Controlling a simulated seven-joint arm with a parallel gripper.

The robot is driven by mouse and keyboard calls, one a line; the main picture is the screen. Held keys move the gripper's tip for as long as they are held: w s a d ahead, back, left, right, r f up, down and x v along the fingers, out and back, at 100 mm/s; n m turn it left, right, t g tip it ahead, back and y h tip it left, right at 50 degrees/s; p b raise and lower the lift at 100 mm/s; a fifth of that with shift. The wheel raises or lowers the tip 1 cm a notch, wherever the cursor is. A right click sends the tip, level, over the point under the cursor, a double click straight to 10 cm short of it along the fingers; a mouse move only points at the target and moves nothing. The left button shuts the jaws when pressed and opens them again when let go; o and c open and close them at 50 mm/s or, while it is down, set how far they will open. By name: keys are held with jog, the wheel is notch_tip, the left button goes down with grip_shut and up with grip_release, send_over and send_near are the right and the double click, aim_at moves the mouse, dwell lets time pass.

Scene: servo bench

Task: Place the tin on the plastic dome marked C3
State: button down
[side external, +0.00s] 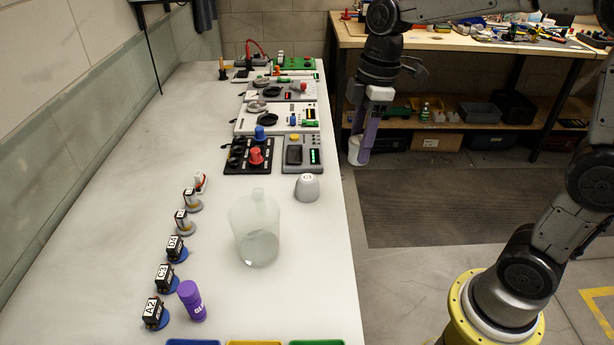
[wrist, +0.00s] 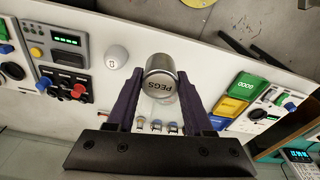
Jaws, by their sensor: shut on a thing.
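A silver tin (wrist: 161,84) has PEGS written on its end in the wrist view. My gripper (wrist: 160,92) is shut on it, one purple finger on each side. In the side view my gripper (side external: 362,148) holds the tin (side external: 354,151) in the air, past the bench's right edge in the picture. A small pale dome (side external: 307,187) stands on the bench near that edge, and its top looks bare. Its dark mark seems to read C3. The dome (wrist: 117,56) is left of the tin in the wrist view, where its mark is too small to read.
A clear bottle (side external: 256,232) stands near the dome. Control panels (side external: 275,119) fill the bench behind it. Labelled black servos (side external: 163,277), one marked C3, line the left. A purple canister (side external: 191,301) and coloured trays (side external: 255,343) are nearer the front.

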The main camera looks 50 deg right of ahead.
jog(key=shift+w+d+r, duration=0.15)
jog(key=shift+d+r, duration=0.05)
jog(key=shift+d, duration=0.1)
jog(key=w+f, duration=0.3)
jog(key=w, duration=0.1)
jog(key=w+f, duration=0.3)
jog(key=w, duration=0.1)
jog(key=w+f, duration=0.3)
jog(key=w, duration=0.2)
jog(key=shift+w+f, duration=0.1)
jog(key=shift+f, duration=0.05)
jog(key=shift+w+f, duration=0.2)
jog(key=shift+f, duration=1.5)
jog(key=shift+f, duration=0.15)
jog(key=shift+c, duration=1.4)
grip_release()
